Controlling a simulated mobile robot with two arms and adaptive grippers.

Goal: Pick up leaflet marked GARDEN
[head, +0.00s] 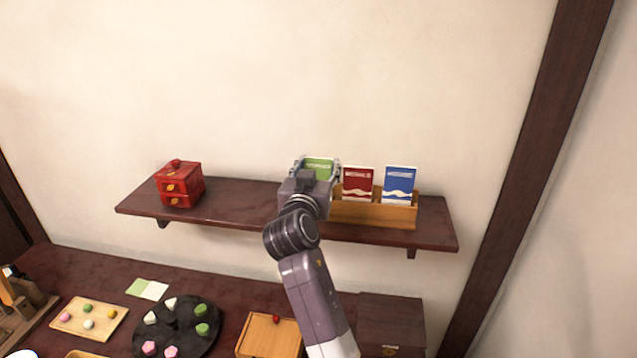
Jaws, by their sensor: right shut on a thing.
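A green leaflet (318,167) stands at the left end of the wooden leaflet holder on the wall shelf. Its lettering is too small to read, and its lower part is hidden behind my gripper. My right gripper (319,172) is shut on the green leaflet, with a finger at each side of it. A red leaflet (358,184) and a blue leaflet (398,184) stand upright to the right in the wooden holder (375,214). My left gripper is not in view.
The dark shelf (235,199) also carries a small red drawer box (179,185) at its left. Below, the counter holds a round black tray (177,327) of sweets, a wooden tray (89,319), a lidded wooden box (269,337) and a dark box (391,322). The wall above is clear.

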